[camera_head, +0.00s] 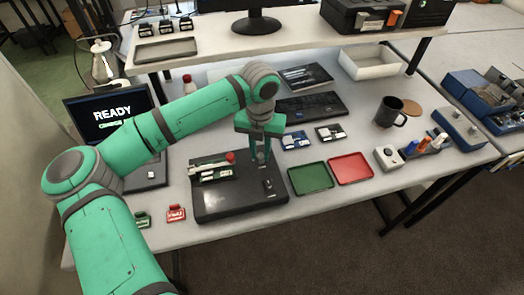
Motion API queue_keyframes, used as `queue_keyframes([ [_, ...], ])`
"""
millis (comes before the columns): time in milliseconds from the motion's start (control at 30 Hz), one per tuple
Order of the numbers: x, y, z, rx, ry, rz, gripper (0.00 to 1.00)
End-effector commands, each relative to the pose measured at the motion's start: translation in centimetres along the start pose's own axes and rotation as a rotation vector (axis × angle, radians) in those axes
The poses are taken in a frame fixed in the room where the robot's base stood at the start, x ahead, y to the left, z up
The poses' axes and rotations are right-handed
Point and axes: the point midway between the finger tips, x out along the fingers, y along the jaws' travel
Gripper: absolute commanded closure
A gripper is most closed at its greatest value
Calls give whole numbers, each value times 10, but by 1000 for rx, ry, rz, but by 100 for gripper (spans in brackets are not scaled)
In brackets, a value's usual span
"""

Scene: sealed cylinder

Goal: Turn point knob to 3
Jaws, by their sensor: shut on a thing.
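A dark control box (240,207) lies on the white table, with a slotted fixture and a red round tip (231,157) at its upper left. My gripper (262,158) points down over the box's upper right part. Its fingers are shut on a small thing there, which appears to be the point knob. The fingers hide the knob, and its pointer and number marks cannot be made out. A small black switch (268,186) stands on the box just below the fingers.
A green tray (310,178) and a red tray (351,168) lie right of the box. A dark mug (389,112) stands farther right. A laptop reading READY (112,112) is at the left, behind my arm. Red and green tags lie at the front left.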

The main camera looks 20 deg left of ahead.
Motion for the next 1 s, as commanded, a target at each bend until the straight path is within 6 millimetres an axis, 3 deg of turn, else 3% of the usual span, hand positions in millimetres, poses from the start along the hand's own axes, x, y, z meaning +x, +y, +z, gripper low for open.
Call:
queue_keyframes([
  [367,0,-1,-3,176,11,1,100],
  [1000,0,2,-3,768,13,1,100],
])
